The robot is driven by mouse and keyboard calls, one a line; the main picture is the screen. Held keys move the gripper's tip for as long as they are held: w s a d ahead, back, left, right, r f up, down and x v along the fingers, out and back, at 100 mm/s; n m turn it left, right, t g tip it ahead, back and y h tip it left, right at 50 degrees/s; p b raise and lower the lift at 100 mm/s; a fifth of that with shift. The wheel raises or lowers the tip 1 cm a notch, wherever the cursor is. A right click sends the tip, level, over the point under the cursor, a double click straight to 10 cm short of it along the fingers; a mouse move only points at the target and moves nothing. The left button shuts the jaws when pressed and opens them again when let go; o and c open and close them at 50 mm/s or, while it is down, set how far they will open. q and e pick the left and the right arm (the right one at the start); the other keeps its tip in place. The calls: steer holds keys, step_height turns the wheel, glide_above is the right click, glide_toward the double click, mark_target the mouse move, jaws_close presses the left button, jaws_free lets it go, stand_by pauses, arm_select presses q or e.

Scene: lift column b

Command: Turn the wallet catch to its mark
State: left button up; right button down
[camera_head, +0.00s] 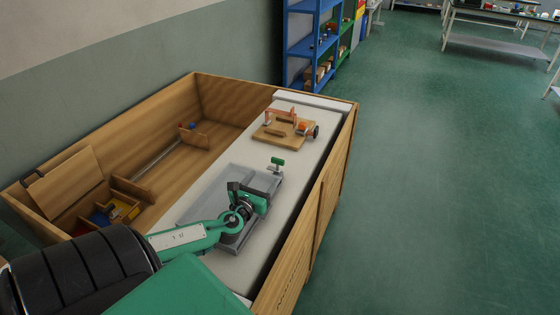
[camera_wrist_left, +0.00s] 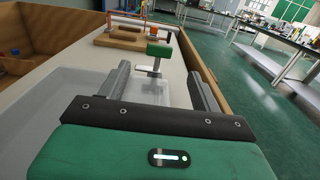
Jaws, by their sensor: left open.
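A small green-topped catch (camera_head: 277,162) stands on a grey stem at the far end of a shallow grey tray (camera_head: 200,194). I take it for the wallet catch; its mark is too small to make out. In the left wrist view the green top (camera_wrist_left: 160,49) shows above a pale plate, beyond my fingertips and between them in the picture. My left gripper (camera_head: 268,184) is over the tray, just short of the catch. It also shows in the left wrist view (camera_wrist_left: 161,80), with its two grey fingers apart and nothing between them. My right gripper is not in view.
A wooden board with a red clamp-like fitting (camera_head: 283,132) lies beyond the catch on the white worktop (camera_head: 300,180). A wooden wall (camera_head: 330,185) edges the worktop on the right. A deep wooden compartment (camera_head: 150,135) with small coloured pieces lies left. Blue shelves (camera_head: 300,45) stand behind.

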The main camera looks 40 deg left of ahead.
mark_target(277, 161)
arm_select(q)
steer(key=x, duration=1.3)
steer(key=shift+w+p, duration=0.25)
steer(key=shift+p, duration=0.05)
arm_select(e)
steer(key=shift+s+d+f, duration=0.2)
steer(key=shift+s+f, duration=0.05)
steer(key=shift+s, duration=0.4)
